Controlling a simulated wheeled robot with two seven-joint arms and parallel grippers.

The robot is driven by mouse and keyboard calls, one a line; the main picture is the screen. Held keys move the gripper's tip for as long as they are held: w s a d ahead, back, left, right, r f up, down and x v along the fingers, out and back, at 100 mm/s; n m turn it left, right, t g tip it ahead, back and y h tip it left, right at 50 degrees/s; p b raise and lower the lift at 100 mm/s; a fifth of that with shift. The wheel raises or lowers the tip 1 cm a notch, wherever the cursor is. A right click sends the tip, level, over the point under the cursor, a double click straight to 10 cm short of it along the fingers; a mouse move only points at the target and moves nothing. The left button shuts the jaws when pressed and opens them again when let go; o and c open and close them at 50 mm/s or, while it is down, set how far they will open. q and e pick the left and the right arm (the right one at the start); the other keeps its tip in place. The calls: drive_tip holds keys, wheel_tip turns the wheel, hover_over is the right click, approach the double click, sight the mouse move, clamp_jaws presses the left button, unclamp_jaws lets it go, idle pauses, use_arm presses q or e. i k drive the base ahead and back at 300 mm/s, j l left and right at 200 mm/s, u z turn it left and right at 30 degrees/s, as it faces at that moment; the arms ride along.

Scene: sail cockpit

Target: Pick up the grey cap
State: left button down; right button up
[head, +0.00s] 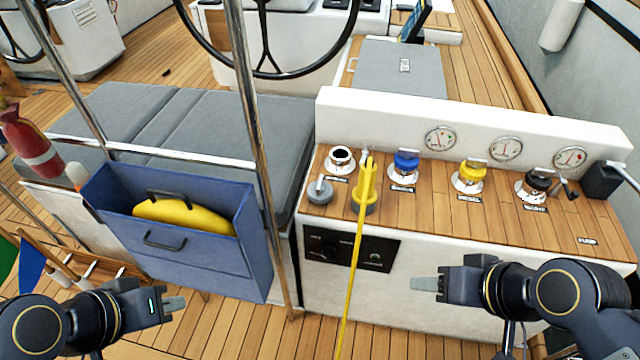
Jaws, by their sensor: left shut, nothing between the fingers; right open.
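The grey cap (320,192) lies on the left end of the wooden counter top, with a small upright handle on it. Just behind it is an open white filler ring (340,159) with a dark hole. A yellow nozzle (366,187) stands right of the cap, close to it. My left gripper (176,303) is shut and empty, low at the left in front of the blue bag. My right gripper (424,284) is open and empty, in front of the white console face, below and to the right of the cap. Neither gripper touches the cap.
A yellow hose (352,275) runs from the nozzle down the console front. Blue (405,163), yellow (470,175) and black (537,183) caps sit along the counter (430,213). A steel pole (262,150) rises left of the console. The blue bag (190,255) hangs beside it.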

sight(325, 196)
drive_tip(key=i+l+u, duration=0.2)
drive_tip(key=l+u, duration=0.2)
drive_tip(key=i+l+u, duration=0.1)
drive_tip(key=l+u, duration=0.3)
drive_tip(key=i+l+u, duration=0.1)
drive_tip(key=l+u, duration=0.3)
